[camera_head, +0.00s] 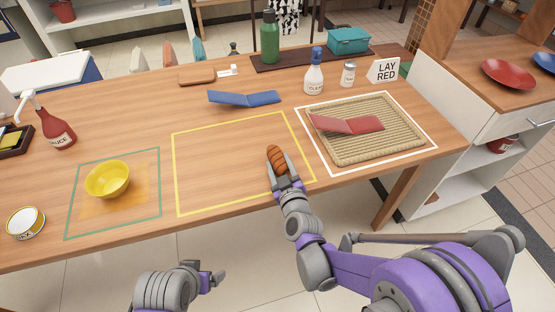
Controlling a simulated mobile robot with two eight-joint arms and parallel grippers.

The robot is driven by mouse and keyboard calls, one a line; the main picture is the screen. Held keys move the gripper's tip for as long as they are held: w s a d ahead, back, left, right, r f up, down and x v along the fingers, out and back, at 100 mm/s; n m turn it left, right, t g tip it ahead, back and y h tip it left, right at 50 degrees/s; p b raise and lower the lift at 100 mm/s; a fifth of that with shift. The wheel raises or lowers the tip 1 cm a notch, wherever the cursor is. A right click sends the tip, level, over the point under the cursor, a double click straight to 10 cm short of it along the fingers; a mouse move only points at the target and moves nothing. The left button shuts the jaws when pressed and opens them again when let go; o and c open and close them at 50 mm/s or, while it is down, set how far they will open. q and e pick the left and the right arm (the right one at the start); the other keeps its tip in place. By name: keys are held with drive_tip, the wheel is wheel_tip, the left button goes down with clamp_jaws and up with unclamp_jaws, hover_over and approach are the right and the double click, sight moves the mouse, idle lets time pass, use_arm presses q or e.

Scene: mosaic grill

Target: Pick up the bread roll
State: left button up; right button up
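The bread roll (276,157) is brown with dark stripes. It lies at the right part of the yellow-outlined area on the wooden table. My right gripper (283,168) reaches it from the table's front edge, with its fingers on either side of the roll's near end. I cannot tell whether the fingers press on it or whether the roll touches the table. My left gripper (205,268) is in front of the table, away from the roll. Its fingers are apart with nothing between them.
A woven tray (403,143) holding a red folded piece (347,124) is right of the roll. A blue folded piece (244,98) lies behind. A yellow bowl (107,180) stands at left. Bottles (270,38) stand at the back. The yellow-outlined area (222,165) is mostly clear.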

sight(279, 163)
clamp_jaws()
wheel_tip(279, 163, up, 10)
drive_tip(key=shift+p, duration=1.25)
